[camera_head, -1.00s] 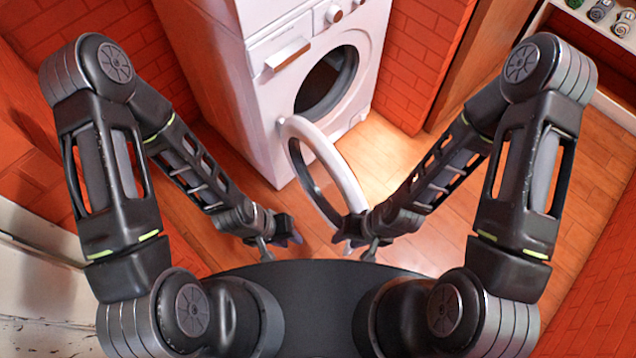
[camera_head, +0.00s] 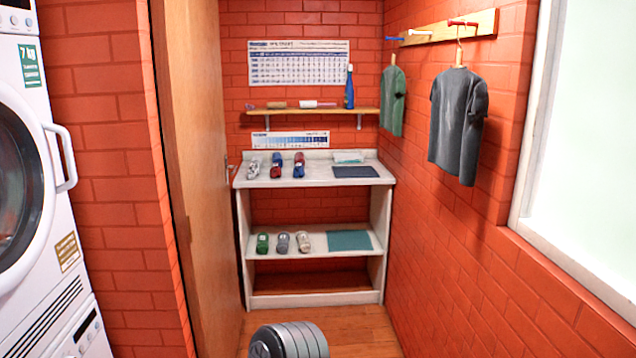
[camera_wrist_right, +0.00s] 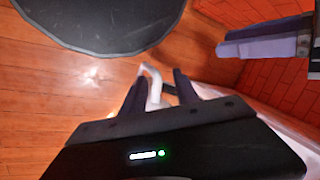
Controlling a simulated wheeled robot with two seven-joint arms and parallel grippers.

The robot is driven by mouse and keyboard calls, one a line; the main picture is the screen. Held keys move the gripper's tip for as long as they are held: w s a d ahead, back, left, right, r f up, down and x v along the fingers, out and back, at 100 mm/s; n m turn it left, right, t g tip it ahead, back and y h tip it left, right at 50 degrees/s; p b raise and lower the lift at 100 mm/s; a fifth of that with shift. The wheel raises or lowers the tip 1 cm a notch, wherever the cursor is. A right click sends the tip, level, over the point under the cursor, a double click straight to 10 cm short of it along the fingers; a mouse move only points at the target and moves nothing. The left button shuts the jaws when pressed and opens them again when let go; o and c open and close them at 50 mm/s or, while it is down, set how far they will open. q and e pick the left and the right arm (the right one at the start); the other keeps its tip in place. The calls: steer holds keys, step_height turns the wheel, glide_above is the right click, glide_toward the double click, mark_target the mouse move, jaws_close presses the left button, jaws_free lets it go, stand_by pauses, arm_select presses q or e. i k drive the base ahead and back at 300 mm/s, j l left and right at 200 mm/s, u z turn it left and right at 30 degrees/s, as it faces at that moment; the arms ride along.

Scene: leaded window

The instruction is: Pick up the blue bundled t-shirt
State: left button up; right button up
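The blue bundled t-shirt (camera_head: 276,165) lies on the white top of the shelf unit, between a grey-white bundle (camera_head: 253,168) and a red bundle (camera_head: 299,165). No gripper is near it in the head view. My right gripper (camera_wrist_right: 160,88) shows in the right wrist view, with its two dark fingers apart. A white curved bar (camera_wrist_right: 152,84) shows between the fingers, apparently beyond them; I cannot tell whether it touches them.
The shelf unit (camera_head: 244,222) stands at the back, with green, grey and beige bundles on its lower shelf. White appliances (camera_head: 78,240) stand at left, a wooden door (camera_head: 190,150) beside them. Shirts hang at right.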

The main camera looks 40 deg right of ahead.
mark_target(299, 170)
steer(key=z, duration=1.4)
steer(key=i+l, duration=0.25)
steer(key=i, duration=0.2)
steer(key=i+l+z, duration=0.15)
steer(key=i, duration=0.3)
steer(key=i+l+z, duration=0.1)
steer(key=i+z, duration=0.2)
steer(key=i, duration=0.55)
steer(key=i+j+z, duration=0.15)
steer(key=i+j, duration=0.2)
steer(key=i+j+z, duration=0.15)
steer(key=i+j, duration=0.15)
steer(key=j, duration=0.15)
steer(key=i+j+z, duration=0.15)
steer(key=j, duration=0.35)
steer(key=i+j+z, duration=0.15)
steer(key=i+j, duration=0.35)
steer(key=i+j+z, duration=0.1)
steer(key=i+j, duration=0.35)
steer(key=j, duration=0.25)
